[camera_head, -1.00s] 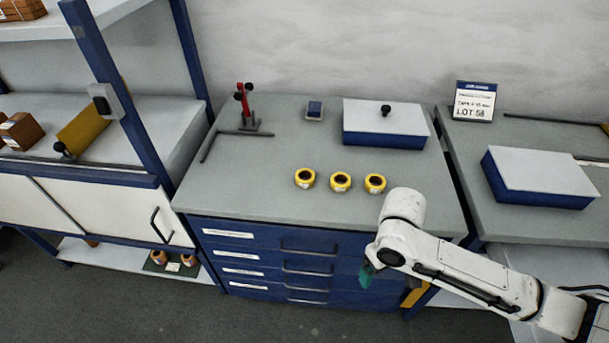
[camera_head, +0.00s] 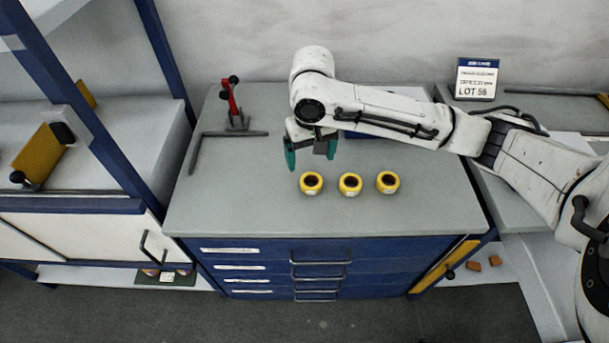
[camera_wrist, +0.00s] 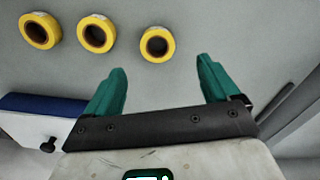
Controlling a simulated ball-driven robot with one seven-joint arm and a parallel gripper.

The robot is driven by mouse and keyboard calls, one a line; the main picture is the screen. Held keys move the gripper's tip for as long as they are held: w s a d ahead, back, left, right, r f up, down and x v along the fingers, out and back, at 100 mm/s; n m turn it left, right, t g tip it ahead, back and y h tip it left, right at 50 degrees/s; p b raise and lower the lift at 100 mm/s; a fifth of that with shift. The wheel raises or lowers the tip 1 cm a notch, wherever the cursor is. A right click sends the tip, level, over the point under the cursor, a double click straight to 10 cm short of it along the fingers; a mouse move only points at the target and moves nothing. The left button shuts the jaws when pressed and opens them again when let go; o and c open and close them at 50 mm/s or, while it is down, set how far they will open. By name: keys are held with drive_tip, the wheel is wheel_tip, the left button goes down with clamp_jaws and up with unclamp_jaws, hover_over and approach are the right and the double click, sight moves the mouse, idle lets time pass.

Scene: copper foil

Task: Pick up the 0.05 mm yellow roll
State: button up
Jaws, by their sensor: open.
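Three yellow rolls with dark cores stand in a row on the grey bench top: the left roll (camera_head: 311,183), the middle roll (camera_head: 350,184) and the right roll (camera_head: 388,182). Their small pale labels are too small to read, so I cannot tell which is 0.05 mm.
A red clamp stand (camera_head: 233,105) and a dark angle bar (camera_head: 195,150) are at the bench's back left. A blue box with a pale lid (camera_wrist: 45,125) is partly hidden behind my arm. A LOT 56 sign (camera_head: 476,79) stands at right. The bench front is clear.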

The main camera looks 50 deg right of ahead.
sight(312, 178)
drive_tip(key=f, duration=0.9)
drive_tip(key=shift+d+f, duration=0.3)
drive_tip(key=shift+f, duration=0.05)
drive_tip(key=shift+c, duration=0.2)
drive_tip(key=c, duration=1.1)
drive_tip(key=shift+r, duration=0.15)
